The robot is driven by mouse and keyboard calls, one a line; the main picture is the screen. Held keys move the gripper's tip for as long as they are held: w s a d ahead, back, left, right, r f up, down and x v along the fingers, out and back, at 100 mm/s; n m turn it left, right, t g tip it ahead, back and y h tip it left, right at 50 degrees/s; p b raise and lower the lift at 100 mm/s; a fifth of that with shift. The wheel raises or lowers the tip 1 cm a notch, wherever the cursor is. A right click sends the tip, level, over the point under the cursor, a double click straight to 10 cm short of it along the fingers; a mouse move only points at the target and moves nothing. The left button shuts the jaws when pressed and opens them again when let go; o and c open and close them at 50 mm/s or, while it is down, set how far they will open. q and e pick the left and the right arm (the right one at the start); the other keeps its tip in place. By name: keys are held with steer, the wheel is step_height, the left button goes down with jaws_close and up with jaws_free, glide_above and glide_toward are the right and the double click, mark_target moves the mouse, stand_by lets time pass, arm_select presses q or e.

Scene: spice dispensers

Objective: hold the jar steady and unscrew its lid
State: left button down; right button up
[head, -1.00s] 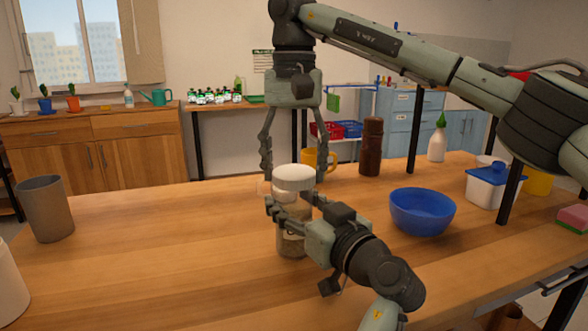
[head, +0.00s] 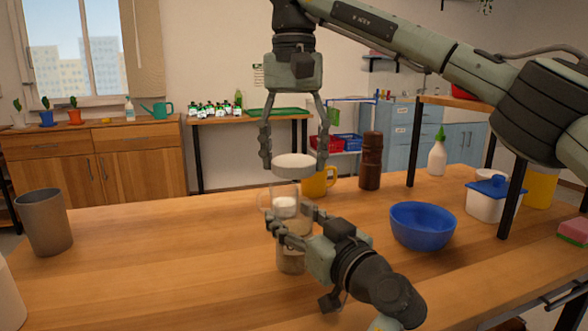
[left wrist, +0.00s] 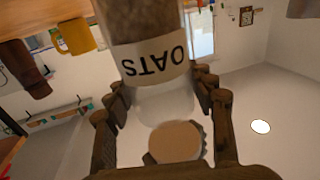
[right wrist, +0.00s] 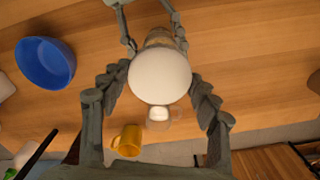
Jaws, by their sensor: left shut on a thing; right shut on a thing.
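The glass jar (head: 291,262) stands upright on the table, with oats inside. Its "OATS" label (left wrist: 155,62) reads upside down in the left wrist view. My left gripper (head: 290,222) is shut around the jar's upper body. The round white lid (head: 295,163) is off the jar and hangs above it with a clear gap. My right gripper (head: 294,170) comes from above and is shut on the lid's rim. The right wrist view shows the lid's white top (right wrist: 160,76) between the fingers, covering part of the jar (right wrist: 160,38).
A glass mug with white contents (right wrist: 158,116) and a yellow mug (head: 318,182) stand behind the jar. A brown mill (head: 371,160), blue bowl (head: 422,226) and lidded white tub (head: 487,203) are to the right. A grey cup (head: 44,222) stands at left. The left-middle tabletop is clear.

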arm_select(q)
steer(key=shift+c, duration=2.4)
jaws_free()
